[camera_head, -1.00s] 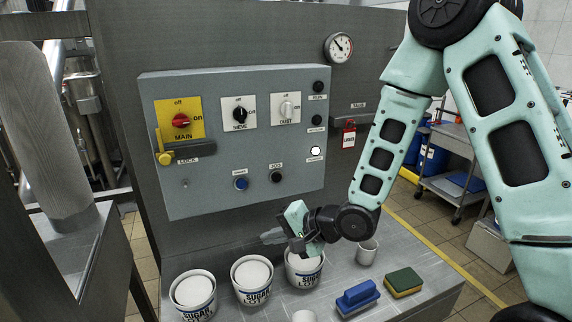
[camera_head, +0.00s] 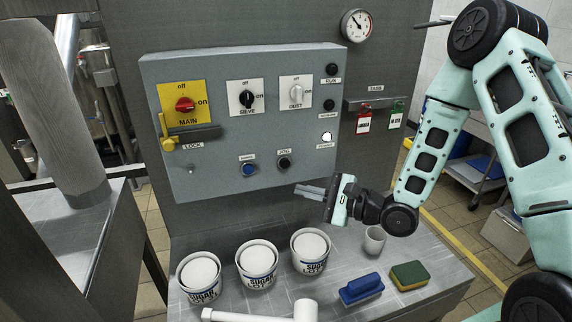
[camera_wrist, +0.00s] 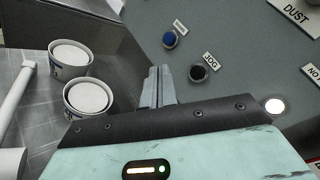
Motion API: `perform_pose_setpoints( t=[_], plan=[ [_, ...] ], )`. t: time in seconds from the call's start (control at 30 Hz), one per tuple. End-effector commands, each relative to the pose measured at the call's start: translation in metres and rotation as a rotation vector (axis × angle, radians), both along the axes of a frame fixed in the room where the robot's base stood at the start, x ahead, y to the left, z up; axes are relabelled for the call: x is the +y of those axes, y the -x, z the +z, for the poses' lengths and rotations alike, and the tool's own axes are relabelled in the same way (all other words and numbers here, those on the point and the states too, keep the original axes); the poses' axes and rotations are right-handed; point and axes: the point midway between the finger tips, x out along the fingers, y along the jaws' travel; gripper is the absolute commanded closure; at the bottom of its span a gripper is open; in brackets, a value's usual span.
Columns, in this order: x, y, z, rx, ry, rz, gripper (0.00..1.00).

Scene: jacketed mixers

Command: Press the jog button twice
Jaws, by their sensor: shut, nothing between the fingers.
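The jog button (camera_head: 284,163) is a small dark round button under a JOG label, low on the grey control panel (camera_head: 215,165). It also shows in the wrist view (camera_wrist: 198,73), just right of my fingertips. My gripper (camera_head: 297,188) is shut and empty, its fingers pointing left, just below and right of the jog button in the head view. In the wrist view my gripper (camera_wrist: 160,70) has its fingers together. They look apart from the button, though the exact gap cannot be told.
A blue button (camera_head: 248,169) sits left of the jog button. Several sugar tubs (camera_head: 309,252), a white cup (camera_head: 374,239), a blue brush (camera_head: 361,289) and a sponge (camera_head: 409,275) stand on the metal table below. A lit white lamp (camera_head: 326,137) is at the panel's right.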

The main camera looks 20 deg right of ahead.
Motion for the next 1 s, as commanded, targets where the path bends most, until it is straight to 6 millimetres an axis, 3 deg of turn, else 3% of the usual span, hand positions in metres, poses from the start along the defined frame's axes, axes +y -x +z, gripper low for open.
perform_pose_setpoints(
  t=[0.6,1.0],
  plan=[
    [0.0,-0.074,0.001,-0.001,0.0,-0.001,1.0],
    [0.0,-0.085,0.0,-0.001,0.002,-0.001,1.0]
  ],
)
